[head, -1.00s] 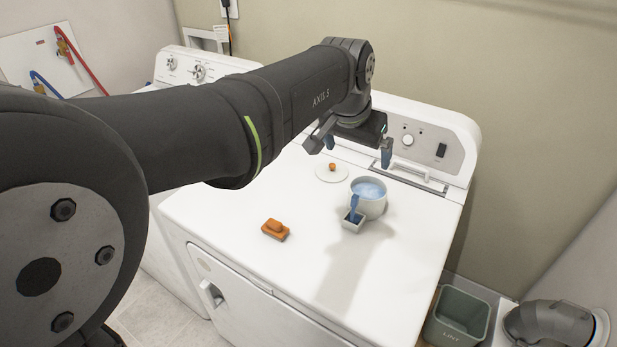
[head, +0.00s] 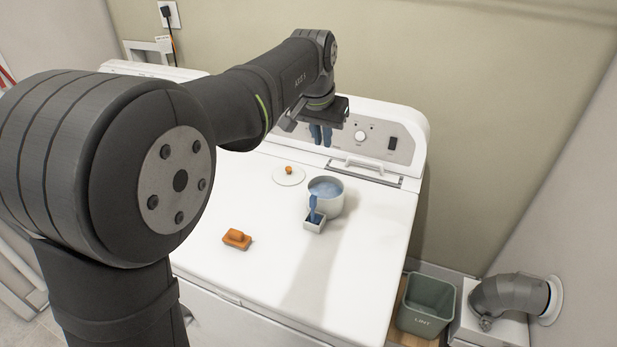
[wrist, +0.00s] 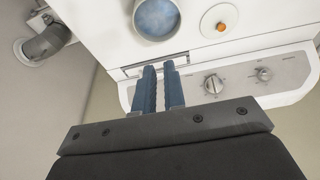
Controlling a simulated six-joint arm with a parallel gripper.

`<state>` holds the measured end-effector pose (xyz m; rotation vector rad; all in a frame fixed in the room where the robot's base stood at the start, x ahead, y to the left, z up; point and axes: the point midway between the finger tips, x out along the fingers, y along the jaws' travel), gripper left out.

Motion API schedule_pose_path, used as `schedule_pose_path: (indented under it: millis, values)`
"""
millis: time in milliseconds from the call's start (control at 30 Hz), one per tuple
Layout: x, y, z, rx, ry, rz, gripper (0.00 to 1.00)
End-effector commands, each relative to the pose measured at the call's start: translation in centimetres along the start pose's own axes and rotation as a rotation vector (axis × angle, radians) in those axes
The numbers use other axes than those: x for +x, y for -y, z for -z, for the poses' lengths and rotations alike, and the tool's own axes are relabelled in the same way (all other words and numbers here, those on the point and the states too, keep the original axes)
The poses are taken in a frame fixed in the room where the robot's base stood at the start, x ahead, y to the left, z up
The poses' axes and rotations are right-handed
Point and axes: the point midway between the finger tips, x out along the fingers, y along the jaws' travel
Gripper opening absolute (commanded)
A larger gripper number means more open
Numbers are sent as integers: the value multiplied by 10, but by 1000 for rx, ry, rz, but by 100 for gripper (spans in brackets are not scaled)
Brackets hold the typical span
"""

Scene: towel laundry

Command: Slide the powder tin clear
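The powder tin (head: 326,203) is a white round pot with pale blue powder in it, upright on the white machine top. It also shows in the wrist view (wrist: 157,36). Its likely lid (head: 281,180), a white disc with an orange knob, lies apart behind it to the left. My gripper (head: 321,142) is above the back of the machine near the control panel, clear of the tin. Its blue fingers are nearly together, with nothing between them.
An orange soap bar on a dish (head: 237,240) lies front left of the tin. The control panel (head: 375,140) rises behind. A grey lint bin (head: 426,306) stands off the right side. The machine top (head: 345,290) is bare at the front and right.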

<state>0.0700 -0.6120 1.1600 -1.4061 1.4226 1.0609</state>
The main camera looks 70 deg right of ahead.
Motion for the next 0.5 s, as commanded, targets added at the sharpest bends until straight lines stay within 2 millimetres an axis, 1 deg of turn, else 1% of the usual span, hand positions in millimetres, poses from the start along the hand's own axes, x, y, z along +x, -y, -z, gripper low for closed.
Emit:
schedule_pose_path:
  millis: [33,200,400,500]
  values:
    - [12,0,14,2,23,-1,0]
    - [45,0,50,3,99,-1,0]
    - [91,-2,81,4,187,0,0]
    - [113,-4,90,4,226,1,0]
